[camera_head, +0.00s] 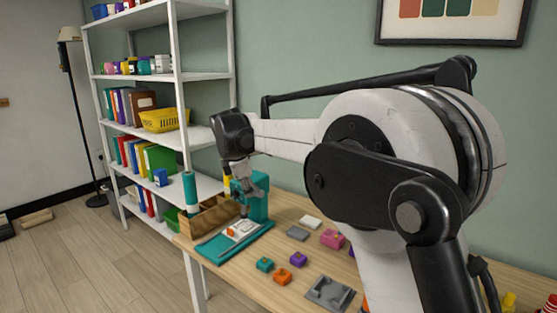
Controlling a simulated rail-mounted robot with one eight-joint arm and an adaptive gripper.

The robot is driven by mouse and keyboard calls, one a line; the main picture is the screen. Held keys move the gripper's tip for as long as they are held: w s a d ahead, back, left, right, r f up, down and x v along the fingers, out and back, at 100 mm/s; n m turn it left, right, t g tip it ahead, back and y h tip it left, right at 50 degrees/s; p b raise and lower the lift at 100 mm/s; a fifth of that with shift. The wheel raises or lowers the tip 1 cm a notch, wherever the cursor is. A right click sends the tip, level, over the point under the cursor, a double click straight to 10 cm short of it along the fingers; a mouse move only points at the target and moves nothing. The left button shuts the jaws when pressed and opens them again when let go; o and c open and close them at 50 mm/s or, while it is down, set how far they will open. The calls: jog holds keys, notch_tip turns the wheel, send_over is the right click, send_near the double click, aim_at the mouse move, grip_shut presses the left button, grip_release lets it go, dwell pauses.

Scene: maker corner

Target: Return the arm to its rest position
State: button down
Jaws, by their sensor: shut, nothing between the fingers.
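My arm reaches from the right side of the head view across the workbench toward its far left end. My gripper (246,207) points down over the teal mat (225,255), close to a light-coloured piece with a small orange part (231,232) that lies on the mat. The fingers are small in the picture and look closed with nothing held. I cannot tell whether the fingertips touch anything. My wrist and arm hide part of the teal machine (260,199) behind the gripper.
A wooden organiser (203,224) and a teal roll (190,190) stand beside the mat. Several small blocks, including an orange one (283,276) and a pink one (332,238), and a grey tray (329,293) lie on the wooden tabletop. A white shelf (178,90) stands behind.

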jog(key=s+d+r+m+t+y, duration=0.1)
jog(key=s+d+r+m, duration=0.3)
jog(key=s+d, duration=0.55)
jog(key=s+d+r+m, duration=0.3)
jog(key=s+d+m, duration=0.3)
jog(key=s+d, duration=0.3)
jog(key=s+d+f+m, duration=0.3)
jog(key=s+m, duration=0.1)
jog(key=s, duration=0.3)
jog(key=s+d+f+m+t, duration=0.1)
jog(key=s+d+f+m, duration=0.2)
jog(key=s, duration=0.5)
jog(key=s+d+f+m+t, duration=0.1)
jog(key=s+d+f+m, duration=0.3)
jog(key=s, duration=0.4)
jog(key=shift+s+d+f+m+y, duration=0.2)
jog(key=shift+d+f+m+y, duration=0.15)
jog(key=shift+d, duration=0.35)
